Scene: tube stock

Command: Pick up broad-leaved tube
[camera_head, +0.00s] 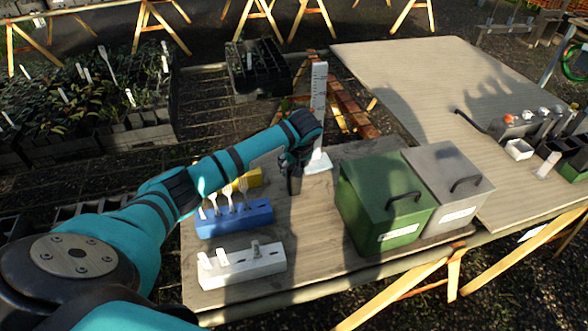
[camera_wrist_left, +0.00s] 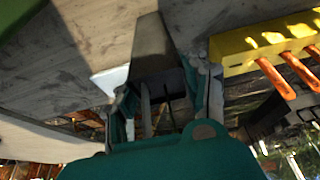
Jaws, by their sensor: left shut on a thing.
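My left gripper (camera_head: 292,166) is above the wooden table, just left of the white measuring stand. It is shut on a dark, narrow tube (camera_head: 295,184), which hangs below the fingers. In the left wrist view the tube (camera_wrist_left: 153,40) extends from between the fingers (camera_wrist_left: 155,95) and tapers slightly. I cannot make out leaves on it, so I cannot tell its plant kind. My right gripper does not show in either view.
A white measuring stand (camera_head: 318,110) is close to the gripper. Yellow (camera_head: 249,178), blue (camera_head: 234,220) and white (camera_head: 242,266) racks stand left. A green lidded box (camera_head: 380,200) and a grey one (camera_head: 447,185) stand right. Bare wood lies between.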

